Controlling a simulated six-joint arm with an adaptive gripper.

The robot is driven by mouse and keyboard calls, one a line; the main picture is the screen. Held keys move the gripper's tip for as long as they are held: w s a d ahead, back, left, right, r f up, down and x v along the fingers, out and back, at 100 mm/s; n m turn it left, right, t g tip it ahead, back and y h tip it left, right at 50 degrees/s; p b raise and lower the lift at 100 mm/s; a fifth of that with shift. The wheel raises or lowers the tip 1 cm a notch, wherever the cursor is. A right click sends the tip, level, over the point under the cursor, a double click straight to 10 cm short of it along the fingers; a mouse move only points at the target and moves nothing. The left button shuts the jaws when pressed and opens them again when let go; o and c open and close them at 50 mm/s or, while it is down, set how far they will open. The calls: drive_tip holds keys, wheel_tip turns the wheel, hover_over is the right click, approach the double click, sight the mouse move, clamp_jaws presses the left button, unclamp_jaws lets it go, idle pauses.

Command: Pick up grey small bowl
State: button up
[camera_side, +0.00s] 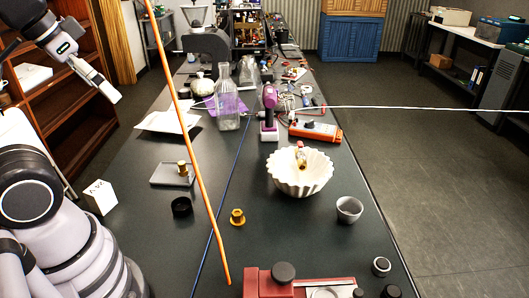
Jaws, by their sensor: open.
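The grey small bowl (349,210) stands upright on the dark table near its right edge, just right of and nearer than a large white fluted bowl. It looks empty. My gripper (106,88) is at the upper left, raised well above the table's left side and far from the grey bowl. Its fingers are small and seen from the side. Nothing shows between them.
The white fluted bowl (299,184) holds a brass and red part. A brass fitting (237,217), a black ring (182,207) and a red device (300,284) lie nearby. An orange rod (188,140) crosses the view. Table space left of the grey bowl is clear.

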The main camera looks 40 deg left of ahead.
wheel_tip(320, 180, up, 5)
drive_tip(key=w+a+r+m+y, duration=0.1)
drive_tip(key=w+a+m+y, duration=0.55)
drive_tip(key=w, duration=0.25)
drive_tip(key=w+d+r+m+t+y, duration=0.1)
drive_tip(key=w+r+m+t+y, duration=0.25)
drive_tip(key=w+m, duration=0.65)
drive_tip(key=w+d+f+m+t+h, duration=0.1)
drive_tip(key=w+d+m+t+h, duration=0.35)
drive_tip(key=w+d+m, duration=0.5)
drive_tip(key=w+d+f+m+t+h, duration=0.1)
drive_tip(key=w+d+m+t+h, duration=0.5)
drive_tip(key=d, duration=0.6)
drive_tip(key=w+d+f+m+g+h, duration=0.1)
drive_tip(key=d+f+m+g+h, duration=0.15)
drive_tip(key=d+f+m, duration=0.4)
approach(357, 202)
drive_tip(key=shift+s+d+t, duration=0.2)
drive_tip(key=shift+s+t, duration=0.05)
drive_tip(key=shift+s, duration=0.15)
drive_tip(key=shift+w+f, duration=0.2)
drive_tip(key=shift+f, duration=0.05)
drive_tip(key=w, duration=0.7)
drive_tip(key=shift+w+d, duration=0.1)
drive_tip(key=shift+d, duration=0.25)
